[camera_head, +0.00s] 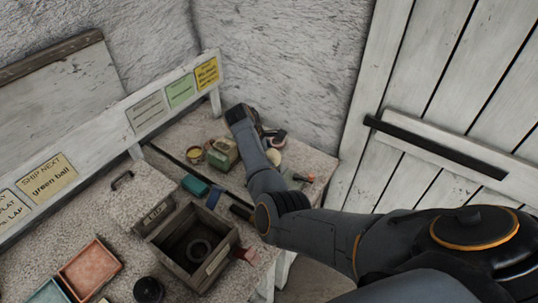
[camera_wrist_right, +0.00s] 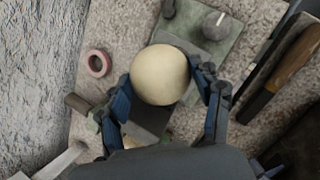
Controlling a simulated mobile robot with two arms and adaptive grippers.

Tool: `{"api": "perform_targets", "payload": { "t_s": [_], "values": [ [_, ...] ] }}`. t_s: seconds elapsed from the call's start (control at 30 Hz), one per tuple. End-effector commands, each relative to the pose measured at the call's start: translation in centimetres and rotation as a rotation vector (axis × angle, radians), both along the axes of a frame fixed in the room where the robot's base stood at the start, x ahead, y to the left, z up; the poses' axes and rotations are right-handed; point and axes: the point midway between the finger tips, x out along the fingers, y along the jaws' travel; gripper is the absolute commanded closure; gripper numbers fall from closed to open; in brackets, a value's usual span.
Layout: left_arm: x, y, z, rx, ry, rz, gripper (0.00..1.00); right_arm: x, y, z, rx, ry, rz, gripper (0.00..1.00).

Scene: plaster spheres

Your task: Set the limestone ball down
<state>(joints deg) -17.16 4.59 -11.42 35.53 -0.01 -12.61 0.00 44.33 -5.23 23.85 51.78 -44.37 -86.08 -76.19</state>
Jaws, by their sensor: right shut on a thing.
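The limestone ball (camera_wrist_right: 160,75) is a smooth, pale cream sphere in the right wrist view. My right gripper (camera_wrist_right: 164,88) is shut on it, with blue-grey fingers on its left and right sides. I cannot tell whether the ball touches anything below. In the head view my right gripper (camera_head: 259,126) is at the far end of the bench (camera_head: 310,160), near the wall. Its wrist hides most of it, and I cannot make out the ball there. My left gripper is not in view.
A pink tape ring (camera_wrist_right: 97,63) lies left of the ball. A wood-handled tool (camera_wrist_right: 285,75) lies right. In the head view, a dark open crate (camera_head: 160,240), a red tray (camera_head: 90,268) and a teal box (camera_head: 195,185) stand nearer. A noticeboard rail (camera_head: 130,120) runs behind.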

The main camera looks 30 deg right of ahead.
Motion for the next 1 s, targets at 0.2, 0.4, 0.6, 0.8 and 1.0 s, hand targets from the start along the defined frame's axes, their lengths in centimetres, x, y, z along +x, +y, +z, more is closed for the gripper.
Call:
{"api": "perform_targets", "payload": {
  "t_s": [0.2, 0.4, 0.6, 0.8, 1.0],
  "values": [
    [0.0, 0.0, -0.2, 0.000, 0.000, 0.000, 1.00, 0.0, -0.1, -0.4, -0.002, -0.002, 0.000, 0.85],
    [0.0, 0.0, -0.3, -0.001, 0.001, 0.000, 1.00, 0.0, 0.0, -0.8, -0.001, -0.001, -0.001, 0.85],
    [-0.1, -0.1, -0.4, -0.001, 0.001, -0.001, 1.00, 0.0, -0.1, -1.1, -0.001, -0.001, -0.001, 0.33],
    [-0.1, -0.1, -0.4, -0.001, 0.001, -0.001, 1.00, 0.1, 0.0, -1.0, -0.002, -0.004, 0.001, 0.09],
    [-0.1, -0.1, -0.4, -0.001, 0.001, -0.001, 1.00, 0.2, 0.0, -1.0, -0.001, -0.006, 0.002, 0.09]
  ]
}}
